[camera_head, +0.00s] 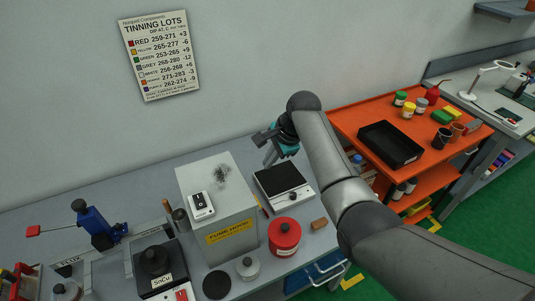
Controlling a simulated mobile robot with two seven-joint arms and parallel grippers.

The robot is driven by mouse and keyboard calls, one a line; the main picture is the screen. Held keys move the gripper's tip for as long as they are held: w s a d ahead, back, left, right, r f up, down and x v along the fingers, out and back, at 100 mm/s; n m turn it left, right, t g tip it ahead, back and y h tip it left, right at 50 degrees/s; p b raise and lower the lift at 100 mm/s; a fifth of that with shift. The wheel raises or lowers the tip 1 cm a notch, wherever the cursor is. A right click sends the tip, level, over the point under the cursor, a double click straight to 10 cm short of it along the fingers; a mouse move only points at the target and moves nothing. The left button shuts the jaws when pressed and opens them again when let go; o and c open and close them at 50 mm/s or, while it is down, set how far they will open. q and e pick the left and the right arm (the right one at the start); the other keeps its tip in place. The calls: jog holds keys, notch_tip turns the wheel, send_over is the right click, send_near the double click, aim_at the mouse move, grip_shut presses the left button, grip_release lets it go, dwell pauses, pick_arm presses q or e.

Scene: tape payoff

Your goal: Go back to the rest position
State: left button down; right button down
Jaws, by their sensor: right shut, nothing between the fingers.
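My right arm comes in from the lower right and bends over the bench. My right gripper (269,157) is at its far end, near the back wall. It is shut and empty, a little above and behind the black-topped scale (279,179). My arm's wrist hides part of the gripper. My left gripper is not in view.
A grey fume hood box (230,220) stands left of the scale. A red lidded pot (284,236) is in front of it. An orange cart (360,118) with a black tray (390,146) and several jars stands at right.

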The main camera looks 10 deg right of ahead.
jog(key=s+d+f+n+h, duration=0.15)
jog(key=s+f+n, duration=0.25)
jog(key=s, duration=0.5)
jog(key=s+d+f+n, duration=0.3)
jog(key=s+f+n, duration=0.1)
jog(key=s, duration=0.4)
jog(key=s+d+r+n+h, duration=0.15)
jog(key=s+n, duration=0.25)
jog(key=s, duration=0.5)
jog(key=s+d+r+n, duration=0.2)
jog(key=s+n, duration=0.2)
jog(key=s, duration=0.5)
notch_tip(320, 180, down, 32)
jog(key=s+b, duration=0.1)
jog(key=b, duration=1.1)
jog(key=s+d+f+g+b, duration=0.1)
jog(key=s+f+b, duration=0.4)
jog(key=f, duration=0.8)
jog(key=s+d+f+g+b, duration=0.1)
jog(key=s+f+b, duration=0.5)
jog(key=s+f, duration=0.5)
notch_tip(320, 180, down, 3)
jog(key=shift+d+r+b, duration=0.2)
jog(key=shift+d+b, duration=0.05)
jog(key=shift+b, duration=0.05)
